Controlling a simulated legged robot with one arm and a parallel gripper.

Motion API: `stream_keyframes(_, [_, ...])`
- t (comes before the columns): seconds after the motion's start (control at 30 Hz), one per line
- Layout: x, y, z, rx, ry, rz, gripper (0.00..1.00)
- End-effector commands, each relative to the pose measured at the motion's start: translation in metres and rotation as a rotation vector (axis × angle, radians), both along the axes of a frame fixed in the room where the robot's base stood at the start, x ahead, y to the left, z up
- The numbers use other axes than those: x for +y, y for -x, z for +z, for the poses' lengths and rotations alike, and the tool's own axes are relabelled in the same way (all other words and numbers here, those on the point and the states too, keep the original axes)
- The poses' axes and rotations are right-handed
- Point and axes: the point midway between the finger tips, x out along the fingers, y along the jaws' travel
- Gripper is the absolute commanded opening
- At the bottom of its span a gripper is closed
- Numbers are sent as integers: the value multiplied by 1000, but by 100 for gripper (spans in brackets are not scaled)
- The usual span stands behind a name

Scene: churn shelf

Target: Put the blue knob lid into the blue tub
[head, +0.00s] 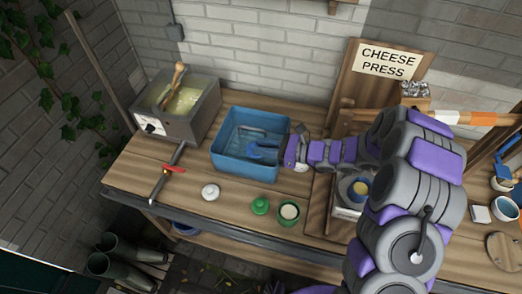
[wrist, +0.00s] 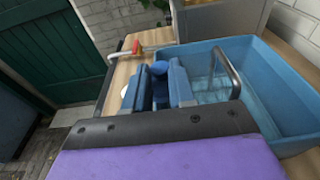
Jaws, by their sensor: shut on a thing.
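The blue tub (head: 232,168) stands open on the wooden bench in the head view. It fills the right of the wrist view (wrist: 262,108). My gripper (head: 262,152) reaches over the tub from the right. In the wrist view my gripper (wrist: 160,76) has its two blue fingers closed around a rounded blue piece, the blue knob lid (wrist: 159,68). The lid is mostly hidden between the fingers. It appears over the tub's near-left part, but I cannot tell its height or whether it touches the tub.
A grey vat (head: 190,118) stands left of the tub. A red-handled tool (head: 174,169), a white lid (head: 210,192), a green lid (head: 260,206) and a green pot (head: 289,214) lie in front. A cheese press sign (head: 389,61) stands behind.

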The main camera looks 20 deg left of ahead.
Motion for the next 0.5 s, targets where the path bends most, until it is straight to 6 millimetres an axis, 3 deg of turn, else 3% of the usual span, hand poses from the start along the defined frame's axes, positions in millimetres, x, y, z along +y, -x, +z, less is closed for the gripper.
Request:
stream_keyframes(0.27, [15, -8, -1, 1, -4, 3, 0])
stream_keyframes(0.5, [12, -8, -35, 4, -5, 1, 0])
